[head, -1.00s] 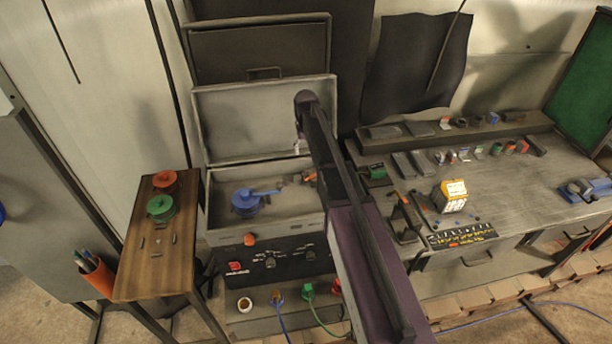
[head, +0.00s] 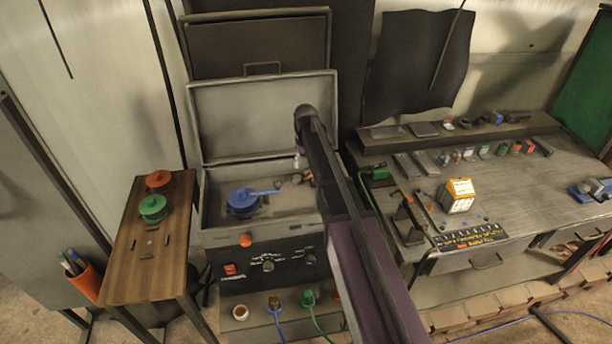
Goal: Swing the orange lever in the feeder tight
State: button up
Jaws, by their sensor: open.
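The feeder is an open grey box (head: 215,226) with its lid raised at the back. A blue round part with a blue arm (head: 243,204) stands inside it on the left. Small dark and orange-brown parts (head: 300,178) lie at the box's right, partly behind my arm. I cannot make out which of them is the orange lever. My arm reaches over the box's right side from the lower right. Its far end bends down there, and my gripper is hidden behind my own links, so its distance to the lever does not show.
An orange knob (head: 246,240) sits on the box's front, above a black control panel (head: 270,262). A wooden side table (head: 135,265) with green and red round parts stands left. A cluttered workbench (head: 540,175) stands right. The raised lid (head: 250,115) bounds the back.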

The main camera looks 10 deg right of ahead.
aim_at(306, 170)
jog(key=shift+f+b, duration=1.6)
jog(key=shift+f, duration=0.3)
grip_shut()
